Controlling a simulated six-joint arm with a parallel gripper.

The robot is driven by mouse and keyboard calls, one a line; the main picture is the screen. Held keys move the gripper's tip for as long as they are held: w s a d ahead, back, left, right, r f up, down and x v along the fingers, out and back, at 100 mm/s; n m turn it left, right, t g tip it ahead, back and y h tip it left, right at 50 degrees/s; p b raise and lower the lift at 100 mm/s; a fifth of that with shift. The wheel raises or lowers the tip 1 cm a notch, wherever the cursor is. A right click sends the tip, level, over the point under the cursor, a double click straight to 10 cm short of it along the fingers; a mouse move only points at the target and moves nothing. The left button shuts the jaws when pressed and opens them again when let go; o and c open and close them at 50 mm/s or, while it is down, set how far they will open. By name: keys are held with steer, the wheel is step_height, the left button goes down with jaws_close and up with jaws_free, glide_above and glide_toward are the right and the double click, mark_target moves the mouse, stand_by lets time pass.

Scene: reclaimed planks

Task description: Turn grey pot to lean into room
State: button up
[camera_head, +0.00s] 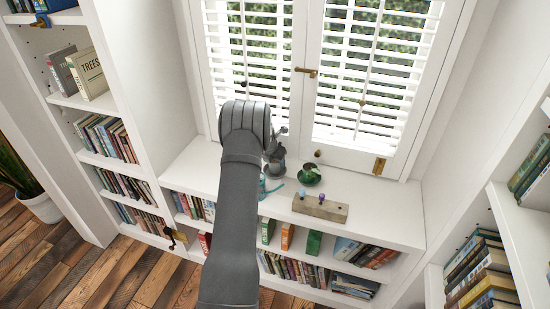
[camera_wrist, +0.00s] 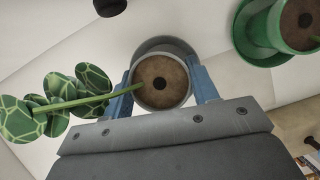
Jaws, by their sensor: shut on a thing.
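The grey pot (camera_wrist: 187,92) shows in the wrist view with brown soil and a single green stem. The stem leans left to a cluster of patterned green leaves (camera_wrist: 50,102). My gripper (camera_wrist: 162,88) is shut on the pot, with one blue finger on each side. A grey saucer (camera_wrist: 150,46) shows behind the pot's rim. In the head view the grey pot (camera_head: 277,168) is on the white sill, partly hidden by my arm. Its dark leaves (camera_head: 277,137) show on the window side of it.
A green pot on a saucer (camera_head: 309,175) stands close to the right; it also shows in the wrist view (camera_wrist: 262,30). A wooden block with coloured knobs (camera_head: 320,208) lies in front. A teal object (camera_head: 270,187) is partly behind my arm. Shuttered windows (camera_head: 375,75) are behind.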

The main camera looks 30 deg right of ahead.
steer(key=shift+f, duration=0.15)
steer(key=o, duration=1.3)
steer(key=shift+c, duration=0.2)
steer(key=v, duration=1.7)
steer(key=shift+s, duration=0.15)
steer(key=x, duration=1.7)
